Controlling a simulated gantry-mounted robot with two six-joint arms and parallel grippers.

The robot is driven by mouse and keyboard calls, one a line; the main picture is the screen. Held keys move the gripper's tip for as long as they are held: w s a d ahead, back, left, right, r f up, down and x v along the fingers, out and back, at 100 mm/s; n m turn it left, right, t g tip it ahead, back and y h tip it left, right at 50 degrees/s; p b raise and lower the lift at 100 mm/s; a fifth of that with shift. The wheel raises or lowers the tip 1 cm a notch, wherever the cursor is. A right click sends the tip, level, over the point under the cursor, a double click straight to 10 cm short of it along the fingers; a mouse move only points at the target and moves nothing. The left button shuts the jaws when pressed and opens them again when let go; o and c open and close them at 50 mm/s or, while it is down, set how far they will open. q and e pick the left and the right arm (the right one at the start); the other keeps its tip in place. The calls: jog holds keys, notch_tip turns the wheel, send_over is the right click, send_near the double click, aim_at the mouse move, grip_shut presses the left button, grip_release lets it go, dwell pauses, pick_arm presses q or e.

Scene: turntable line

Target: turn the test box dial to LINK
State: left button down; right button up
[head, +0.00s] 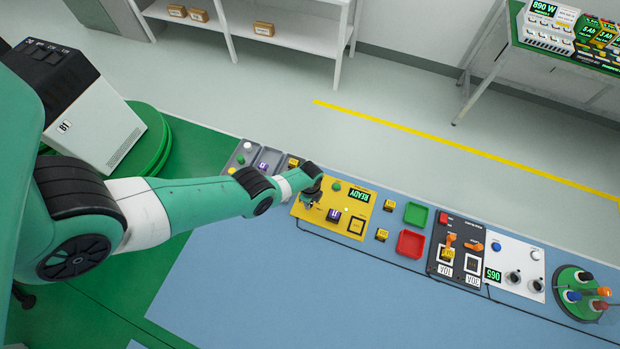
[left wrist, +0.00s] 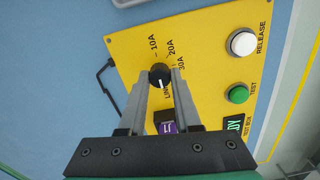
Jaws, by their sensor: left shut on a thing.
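The yellow test box (head: 345,197) lies on the blue bench top in the head view, with a lit READY display (head: 359,195). It also shows in the left wrist view (left wrist: 210,70). Its black dial (left wrist: 160,74) has labels 10A, 20A, 30A and LINK around it. A pale pointer line on the dial faces the LINK side, towards my wrist. My left gripper (left wrist: 161,78) is shut on the dial, one finger on each side. In the head view my left gripper (head: 310,199) covers the dial. My right gripper is not in view.
A purple-faced block (head: 333,215) sits on the box; a white RELEASE button (left wrist: 242,43) and green TEST button (left wrist: 238,94) are beside the dial. Green (head: 416,213) and red (head: 410,244) trays and a black panel (head: 458,250) stand to the right. The front bench is clear.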

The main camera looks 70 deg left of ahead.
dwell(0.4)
pick_arm(q)
jog(key=c, duration=0.6)
grip_release()
notch_tip(320, 180, up, 12)
jog(key=p, duration=1.1)
jog(key=shift+f+p, duration=0.25)
jog(key=shift+p, duration=0.1)
